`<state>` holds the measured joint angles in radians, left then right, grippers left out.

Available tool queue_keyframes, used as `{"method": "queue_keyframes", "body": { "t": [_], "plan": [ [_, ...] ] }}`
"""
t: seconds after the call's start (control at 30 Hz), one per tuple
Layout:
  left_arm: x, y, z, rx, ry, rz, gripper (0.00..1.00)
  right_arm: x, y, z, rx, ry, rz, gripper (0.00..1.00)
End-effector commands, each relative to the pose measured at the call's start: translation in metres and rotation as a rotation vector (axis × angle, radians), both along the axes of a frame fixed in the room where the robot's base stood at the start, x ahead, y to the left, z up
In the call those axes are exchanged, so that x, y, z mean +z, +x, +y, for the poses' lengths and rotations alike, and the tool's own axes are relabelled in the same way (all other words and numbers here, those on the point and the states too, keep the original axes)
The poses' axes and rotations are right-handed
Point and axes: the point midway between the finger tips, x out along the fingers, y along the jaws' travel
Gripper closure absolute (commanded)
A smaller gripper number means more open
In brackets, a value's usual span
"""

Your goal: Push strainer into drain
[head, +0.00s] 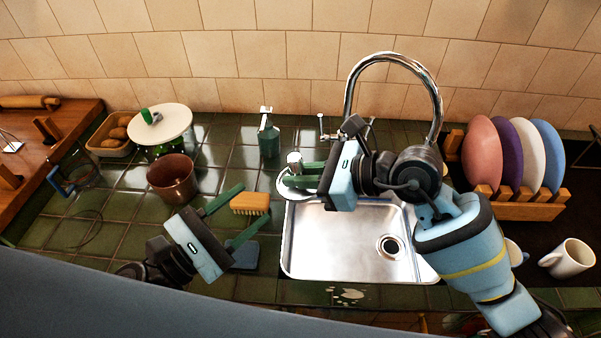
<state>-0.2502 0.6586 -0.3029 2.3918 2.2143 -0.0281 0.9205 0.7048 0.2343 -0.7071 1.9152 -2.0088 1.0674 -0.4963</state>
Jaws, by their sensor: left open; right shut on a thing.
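The steel sink (335,250) is set in the green tiled counter. Its drain (390,246) is an open-looking dark round hole in the right part of the basin floor. My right gripper (290,175) is over the sink's back left corner. It is shut on the strainer (294,158), a shiny metal piece with a round knob and a wide rim; the fingers hide part of it. The strainer is apart from the drain, to its upper left. My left gripper (256,202) is open and empty, left of the sink, with its fingers around the brush in the picture; contact cannot be told.
A yellow brush (249,204) and a blue-grey sponge (245,255) lie left of the sink. The curved faucet (394,58) and a soap bottle (269,138) stand behind. A brown pot (172,178) is left; a plate rack (520,209) and white mug (569,259) are right.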

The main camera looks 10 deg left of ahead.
Motion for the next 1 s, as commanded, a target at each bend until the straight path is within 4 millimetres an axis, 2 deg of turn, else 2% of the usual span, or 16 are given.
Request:
{"method": "queue_keyframes", "body": {
  "t": [0.1,0.27,0.4,0.63,0.8,1.0],
  "plan": [
    [-0.042,-0.01,0.004,0.065,0.303,-0.179,0.53,0.0,0.0,0.0,0.0,0.0,0.0,1.0],
    [-0.11,-0.034,0.011,0.07,0.749,-0.35,0.53,0.0,0.0,0.0,0.0,0.0,0.0,1.0],
    [-0.169,-0.063,0.018,-0.006,1.061,-0.424,0.53,0.0,0.0,0.0,0.0,0.0,0.0,1.0],
    [-0.256,-0.118,0.034,-0.233,1.477,-0.482,0.53,0.0,0.0,0.0,0.0,0.0,0.0,1.0],
    [-0.293,-0.118,0.044,-0.319,1.746,-0.524,0.53,0.0,0.0,0.0,0.0,0.0,0.0,1.0],
    [-0.32,-0.117,0.055,-0.407,2.044,-0.615,0.53,0.0,0.0,0.0,0.0,0.001,0.0,1.0]
  ]
}}
